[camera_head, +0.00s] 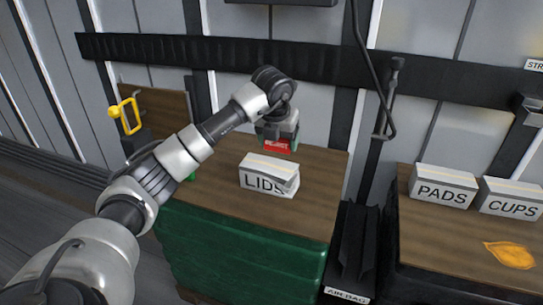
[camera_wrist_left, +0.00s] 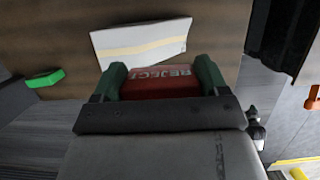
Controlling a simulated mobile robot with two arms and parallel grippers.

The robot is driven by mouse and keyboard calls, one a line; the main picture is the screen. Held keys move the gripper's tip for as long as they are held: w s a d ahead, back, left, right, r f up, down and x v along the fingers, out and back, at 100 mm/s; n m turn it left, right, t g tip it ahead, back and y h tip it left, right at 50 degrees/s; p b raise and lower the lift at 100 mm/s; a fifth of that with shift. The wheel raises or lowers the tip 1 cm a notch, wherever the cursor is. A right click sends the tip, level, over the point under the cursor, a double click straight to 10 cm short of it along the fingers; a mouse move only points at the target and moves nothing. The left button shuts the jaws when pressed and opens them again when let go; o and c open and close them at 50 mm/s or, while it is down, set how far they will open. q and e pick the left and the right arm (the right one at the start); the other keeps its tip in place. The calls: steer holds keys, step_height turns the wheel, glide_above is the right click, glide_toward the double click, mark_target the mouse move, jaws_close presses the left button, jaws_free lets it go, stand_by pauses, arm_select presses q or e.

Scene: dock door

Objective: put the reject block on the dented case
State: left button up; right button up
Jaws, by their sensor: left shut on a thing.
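My left gripper (camera_head: 278,143) is shut on the red reject block (camera_head: 277,147), whose label faces up in the left wrist view (camera_wrist_left: 165,84) between the green fingers (camera_wrist_left: 160,80). The gripper holds it just behind the case marked LIDS (camera_head: 266,180); whether the block touches anything below cannot be told. The LIDS case is white with a tan tape stripe and its right front top corner looks crumpled, so it appears to be the dented one. It also shows in the left wrist view (camera_wrist_left: 140,43), just beyond the block. My right gripper is not in view.
The LIDS case stands on a wooden top over a green crate stack (camera_head: 240,255). A green block (camera_wrist_left: 45,78) lies to the left. Cases marked PADS (camera_head: 443,188) and CUPS (camera_head: 510,200) and an orange leaf shape (camera_head: 510,255) are on the right table. A black post stands between.

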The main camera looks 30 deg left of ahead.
mark_target(272, 161)
arm_select(q)
steer(key=a+f, duration=0.1)
steer(key=a, duration=0.2)
steer(key=shift+w+f, duration=0.4)
step_height(272, 161, down, 4)
steer(key=shift+f+b, duration=0.1)
steer(key=shift+b, duration=0.2)
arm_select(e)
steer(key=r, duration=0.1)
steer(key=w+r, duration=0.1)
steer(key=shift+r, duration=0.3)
arm_select(q)
steer(key=o, duration=0.9)
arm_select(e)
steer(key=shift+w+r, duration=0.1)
